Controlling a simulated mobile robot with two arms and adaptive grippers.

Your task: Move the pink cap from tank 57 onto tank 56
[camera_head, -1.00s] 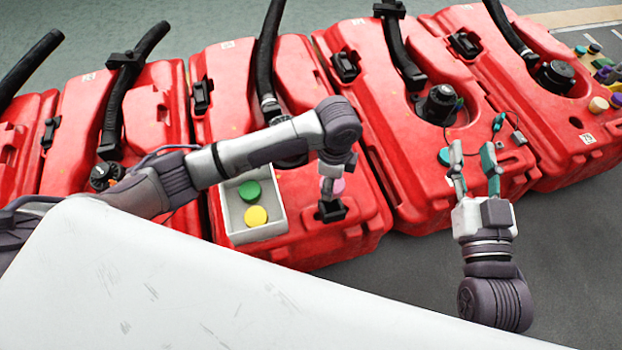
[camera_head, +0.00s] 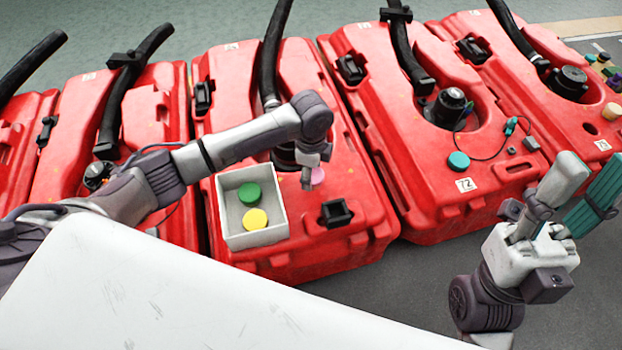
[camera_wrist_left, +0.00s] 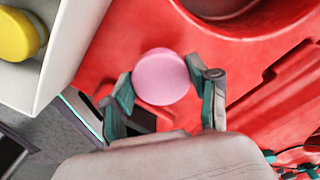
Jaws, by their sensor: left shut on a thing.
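The pink cap (camera_head: 318,176) is between the fingertips of my left gripper (camera_head: 307,180), over the red tank (camera_head: 357,190) in the middle. In the left wrist view the pink cap (camera_wrist_left: 161,77) shows round face on, with a finger of the left gripper (camera_wrist_left: 163,95) on each side. I cannot tell how high it is above the tank. Numbers 57 and 56 are not readable; a label with 72 (camera_head: 466,184) is on the tank to the right. My right gripper (camera_head: 585,185) is at the right edge, fingers apart, apparently empty.
A white open tray (camera_head: 226,215) on the middle tank holds a green cap (camera_head: 249,193) and a yellow cap (camera_head: 255,219). A black clip (camera_head: 336,213) stands beside it. A teal cap (camera_head: 458,161) sits on the tank to the right. Black hoses (camera_head: 397,50) rise behind.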

